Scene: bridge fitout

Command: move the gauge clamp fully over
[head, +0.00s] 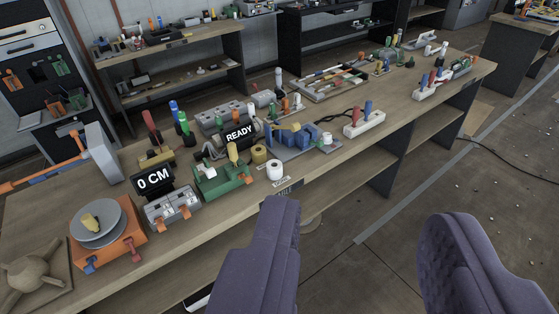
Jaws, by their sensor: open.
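I cannot tell for sure which part is the gauge clamp. A black display reading "0 CM" (153,179) stands on the workbench at left. Just in front of it is a grey fixture (172,209) with orange levers. To its right is a green fixture (221,181) with an upright yellow handle (232,152). A blue fixture (300,136) sits further right, near a display reading "READY" (240,133). My gripper (366,212) is open and empty, its two purple padded fingers wide apart in the lower right, in front of the bench edge.
The workbench (340,163) runs from lower left to upper right. An orange base with a grey round plate (98,222) is at left. A white roll (275,170) and a white block with red and blue handles (364,122) stand near the front edge. Open floor (480,190) lies at right.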

